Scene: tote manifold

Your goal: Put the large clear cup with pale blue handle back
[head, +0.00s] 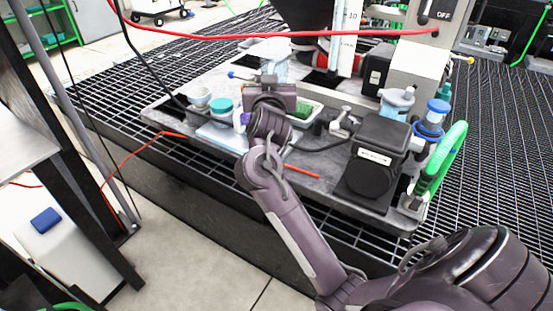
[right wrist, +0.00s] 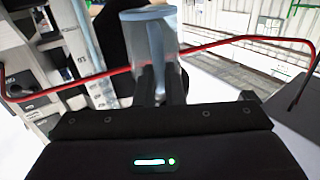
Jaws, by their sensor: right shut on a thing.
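The large clear cup (right wrist: 150,45) stands upright between the fingers of my right gripper (right wrist: 160,85) in the right wrist view. My right gripper is shut on it. In the head view the right gripper (head: 268,78) is over the back middle of the grey bench top (head: 190,75), and part of the clear cup (head: 276,65) shows just beyond it. The wrist and gripper hide the cup's lower part in the head view. My left gripper is not in view.
A white cup (head: 200,96), a teal-lidded jar (head: 221,106) and a green-filled tray (head: 304,111) stand near the gripper. A black box (head: 378,150), a blue-lidded jar (head: 432,117) and a green hose (head: 447,158) are at right. A red hose (head: 260,34) crosses behind.

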